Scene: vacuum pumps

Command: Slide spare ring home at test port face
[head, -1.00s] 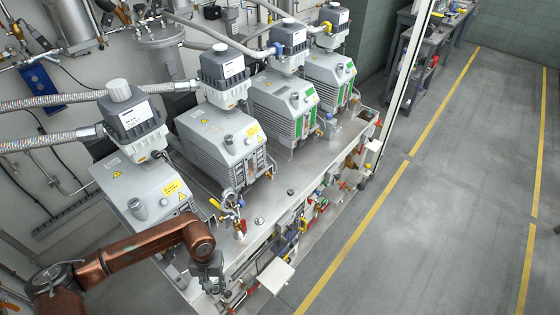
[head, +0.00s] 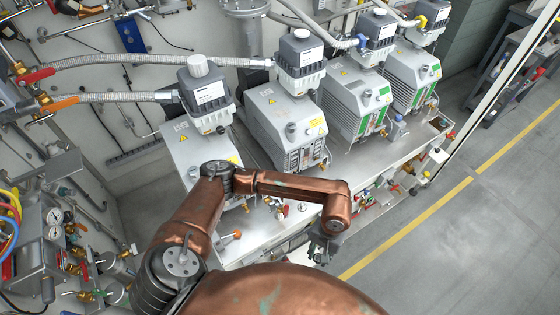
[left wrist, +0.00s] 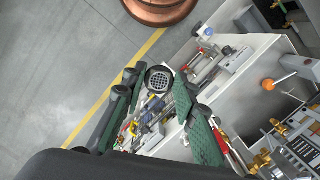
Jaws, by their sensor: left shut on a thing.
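My left gripper (head: 324,248) hangs at the end of my copper arm, over the front edge of the pump bench. In the left wrist view its two green-padded fingers (left wrist: 160,84) are shut on a small round dark-rimmed ring with a mesh centre (left wrist: 158,78), which I take to be the spare ring. The ring is at the fingertips, above the bench front and its valves. In the head view the ring is too small to make out. I cannot tell which fitting is the test port; no face touches the ring. My right gripper is not in view.
Several grey vacuum pumps (head: 283,122) stand in a row on the steel bench (head: 345,162). Coloured valves and fittings (left wrist: 150,122) crowd its front. A gauge panel (head: 52,225) is at far left. The floor (head: 470,240) right of the bench is clear.

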